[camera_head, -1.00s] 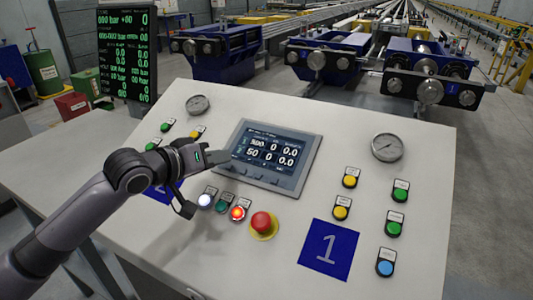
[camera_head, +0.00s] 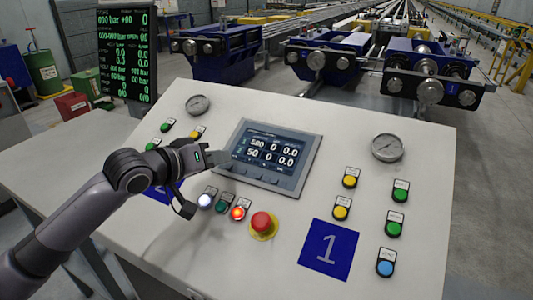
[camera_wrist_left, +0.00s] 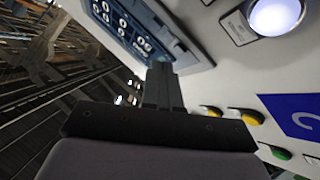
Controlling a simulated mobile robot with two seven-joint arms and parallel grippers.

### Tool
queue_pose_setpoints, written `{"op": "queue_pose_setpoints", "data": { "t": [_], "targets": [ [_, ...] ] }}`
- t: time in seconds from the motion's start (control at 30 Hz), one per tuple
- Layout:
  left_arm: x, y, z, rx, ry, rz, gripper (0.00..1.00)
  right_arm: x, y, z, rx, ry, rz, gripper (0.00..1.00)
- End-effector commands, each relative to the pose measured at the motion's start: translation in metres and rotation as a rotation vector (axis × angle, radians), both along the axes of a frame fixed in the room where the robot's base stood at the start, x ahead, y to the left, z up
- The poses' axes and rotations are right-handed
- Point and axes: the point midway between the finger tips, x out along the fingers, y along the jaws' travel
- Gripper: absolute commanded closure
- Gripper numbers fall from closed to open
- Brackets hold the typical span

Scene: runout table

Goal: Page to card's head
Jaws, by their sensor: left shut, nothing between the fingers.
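The control panel's display (camera_head: 270,153) is a dark screen with white numbers in a grey frame, with a row of keys along its lower edge. It also shows at the top of the left wrist view (camera_wrist_left: 125,25). My left gripper (camera_head: 226,158) is shut and empty, with its fingertips at the display's left lower edge. In the left wrist view the shut fingers (camera_wrist_left: 161,75) point at the display frame. I cannot tell whether they touch it. The fingers and hand hide part of the frame's left side. My right gripper is not in view.
Below the display are a lit white button (camera_head: 205,200), a green one, a lit red one (camera_head: 238,213) and a red mushroom button (camera_head: 263,223). Gauges, yellow, green and blue buttons and a blue "1" plate (camera_head: 328,249) are on the panel. A green-text board (camera_head: 127,50) stands behind left.

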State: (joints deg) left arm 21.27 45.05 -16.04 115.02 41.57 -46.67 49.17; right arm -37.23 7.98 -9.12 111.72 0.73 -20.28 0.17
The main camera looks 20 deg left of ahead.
Motion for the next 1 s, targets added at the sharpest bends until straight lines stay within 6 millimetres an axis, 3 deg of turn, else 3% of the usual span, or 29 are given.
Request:
{"op": "queue_pose_setpoints", "data": {
  "t": [1.0],
  "targets": [
    [0.0041, -0.0007, -0.0089, 0.000, 0.000, 0.000, 1.00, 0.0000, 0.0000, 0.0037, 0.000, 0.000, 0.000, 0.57]
  ]
}}
